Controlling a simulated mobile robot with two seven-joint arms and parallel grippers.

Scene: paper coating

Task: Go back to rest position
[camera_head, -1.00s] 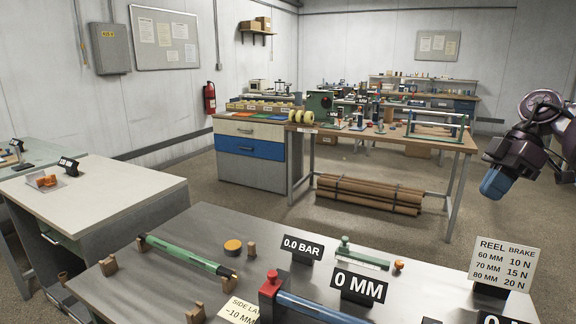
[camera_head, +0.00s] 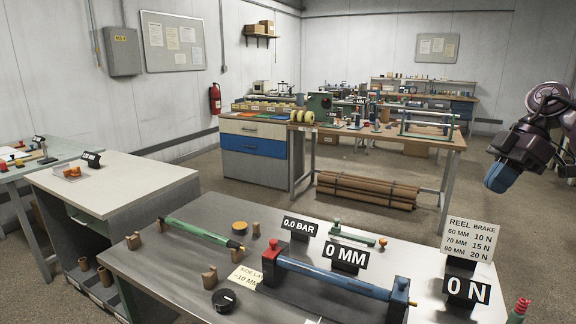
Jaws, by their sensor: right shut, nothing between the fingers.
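My right gripper (camera_head: 492,186) is at the right side of the head view, at the end of my purple arm. Its blue fingertips are shut, empty, and point down and left. It hangs in the air above the floor, beyond the right part of the metal bench (camera_head: 142,262) and apart from everything. My left gripper is not in view.
On the metal bench stand a green roller (camera_head: 203,233), a blue roller (camera_head: 335,279) with a red knob, a black knob (camera_head: 225,300) and signs such as "0 MM" (camera_head: 345,256). A white-topped table (camera_head: 130,185) stands at left. Open floor (camera_head: 400,226) lies between this bench and the wooden-topped bench (camera_head: 440,141).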

